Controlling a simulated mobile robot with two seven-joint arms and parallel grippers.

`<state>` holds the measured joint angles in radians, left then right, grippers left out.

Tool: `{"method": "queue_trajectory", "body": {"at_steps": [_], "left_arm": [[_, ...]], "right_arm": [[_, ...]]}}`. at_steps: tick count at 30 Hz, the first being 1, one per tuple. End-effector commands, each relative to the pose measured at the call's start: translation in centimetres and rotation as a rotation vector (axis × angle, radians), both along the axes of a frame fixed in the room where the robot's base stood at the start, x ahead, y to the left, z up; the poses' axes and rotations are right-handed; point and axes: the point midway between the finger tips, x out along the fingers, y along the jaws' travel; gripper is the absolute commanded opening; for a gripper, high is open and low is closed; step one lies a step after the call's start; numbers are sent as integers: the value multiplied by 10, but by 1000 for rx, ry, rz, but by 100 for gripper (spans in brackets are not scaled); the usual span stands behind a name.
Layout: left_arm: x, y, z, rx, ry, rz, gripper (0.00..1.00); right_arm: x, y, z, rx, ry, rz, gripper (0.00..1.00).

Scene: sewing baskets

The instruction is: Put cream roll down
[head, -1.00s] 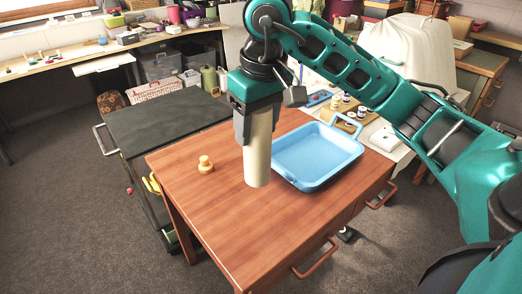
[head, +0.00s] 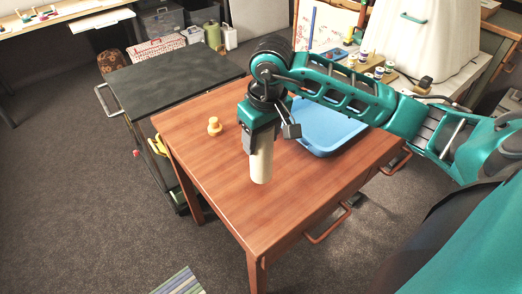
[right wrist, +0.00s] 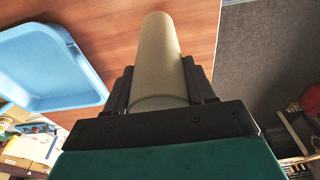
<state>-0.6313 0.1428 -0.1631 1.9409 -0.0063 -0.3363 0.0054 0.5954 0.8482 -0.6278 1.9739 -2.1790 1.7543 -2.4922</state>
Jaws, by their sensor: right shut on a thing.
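The cream roll (head: 261,165) is a pale upright cylinder over the wooden table (head: 205,165) in the head view. My right gripper (head: 260,143) is shut on its upper part, and the roll points downward from the jaws. The right wrist view also shows the roll (right wrist: 157,60) between the two dark fingers (right wrist: 158,88). I cannot tell whether its lower end touches the tabletop. My left gripper is not in view.
A blue tray (head: 325,140) stands on the table to the right of the roll, partly behind my arm. A small wooden peg-like piece (head: 214,126) stands at the back left. A dark-topped cart (head: 170,82) adjoins the left side. The front tabletop is clear.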

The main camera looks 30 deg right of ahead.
Motion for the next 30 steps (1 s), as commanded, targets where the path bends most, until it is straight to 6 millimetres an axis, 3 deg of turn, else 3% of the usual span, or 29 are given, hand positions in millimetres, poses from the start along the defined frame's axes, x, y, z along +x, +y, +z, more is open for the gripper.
{"method": "queue_trajectory", "body": {"at_steps": [5,12,24,25,30], "left_arm": [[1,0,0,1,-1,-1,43],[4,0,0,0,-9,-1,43],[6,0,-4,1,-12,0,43],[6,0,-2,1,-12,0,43],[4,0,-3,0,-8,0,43]], "right_arm": [[0,0,-12,1,0,-1,21],[0,0,-44,2,2,-2,21],[0,0,-50,-1,-1,0,21],[0,0,-48,0,0,0,57],[0,0,-48,0,0,0,73]]}}
